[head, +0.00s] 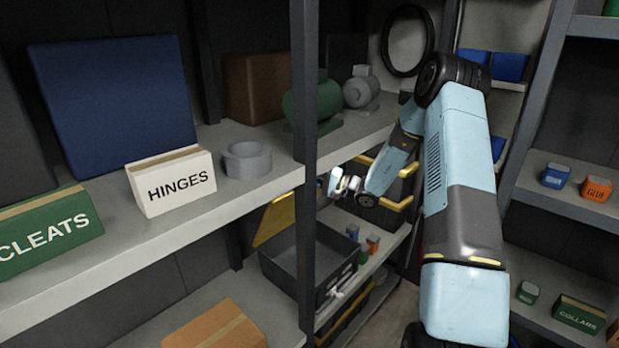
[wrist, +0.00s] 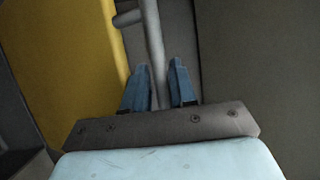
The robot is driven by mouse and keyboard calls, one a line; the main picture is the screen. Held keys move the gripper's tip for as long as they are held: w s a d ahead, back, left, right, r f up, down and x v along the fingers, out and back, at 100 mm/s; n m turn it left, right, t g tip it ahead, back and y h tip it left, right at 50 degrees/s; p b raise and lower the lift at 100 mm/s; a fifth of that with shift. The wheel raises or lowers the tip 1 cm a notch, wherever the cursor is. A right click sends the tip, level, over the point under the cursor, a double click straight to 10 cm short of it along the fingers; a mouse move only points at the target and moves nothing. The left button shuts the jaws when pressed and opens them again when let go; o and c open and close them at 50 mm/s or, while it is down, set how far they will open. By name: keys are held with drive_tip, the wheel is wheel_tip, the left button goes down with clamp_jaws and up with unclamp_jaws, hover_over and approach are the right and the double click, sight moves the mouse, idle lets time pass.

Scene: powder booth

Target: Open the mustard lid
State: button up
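The mustard lid (head: 275,219) stands tilted up over the left side of a dark grey bin (head: 292,278) on the lower shelf. Its right part is hidden by the shelf post in the head view. In the wrist view the lid (wrist: 70,60) fills the left side. A grey bar handle (wrist: 149,30) with a short stub towards the lid runs between my fingers. My gripper (head: 334,184) is just right of the post, at the lid's raised end. Its fingers (wrist: 160,68) lie close along both sides of the bar and look shut on it.
A dark post (head: 305,120) stands just left of my gripper. Black crates with yellow handles (head: 392,185) are close on the right. The upper shelf above carries a HINGES box (head: 172,182), a grey ring (head: 247,160) and a green motor-like part (head: 318,98).

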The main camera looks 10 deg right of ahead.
drive_tip(key=v, duration=1.3)
drive_tip(key=shift+s+d+f, duration=0.15)
drive_tip(key=shift+s+d, duration=0.05)
drive_tip(key=shift+d, duration=0.1)
drive_tip(key=shift+c, duration=0.2)
drive_tip(key=shift+s+f, duration=0.1)
drive_tip(key=shift+s, duration=0.05)
drive_tip(key=shift+c, duration=0.7)
drive_tip(key=s+m+t+h, duration=0.1)
drive_tip(key=t, duration=0.1)
drive_tip(key=s+d+f+m+t+h, duration=0.1)
drive_tip(key=m+t+h, duration=0.1)
drive_tip(key=s+d+f+m+t+h, duration=0.1)
drive_tip(key=s+m+t, duration=0.1)
drive_tip(key=shift+d+t, duration=0.1)
drive_tip(key=shift+t, duration=0.3)
clamp_jaws()
drive_tip(key=x, duration=1.3)
drive_tip(key=shift+w, duration=0.35)
